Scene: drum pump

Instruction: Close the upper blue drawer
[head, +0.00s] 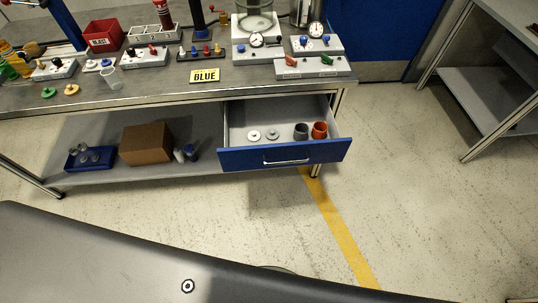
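The blue drawer (240,159) is pulled out from under the right part of the workbench (130,93). Its blue front has a silver bar handle (286,161). The grey inside (260,114) holds two pale discs (263,135), a dark grey cup (301,131) and an orange-red cup (319,130). No second drawer shows. Neither of my grippers is in view.
The lower shelf holds a cardboard box (147,143) and a blue tray (90,157). The bench top is crowded with gauges, valve blocks and a red bin (103,36). Another grey table (490,95) stands at right. The floor before the drawer is clear, with a yellow stripe (340,235).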

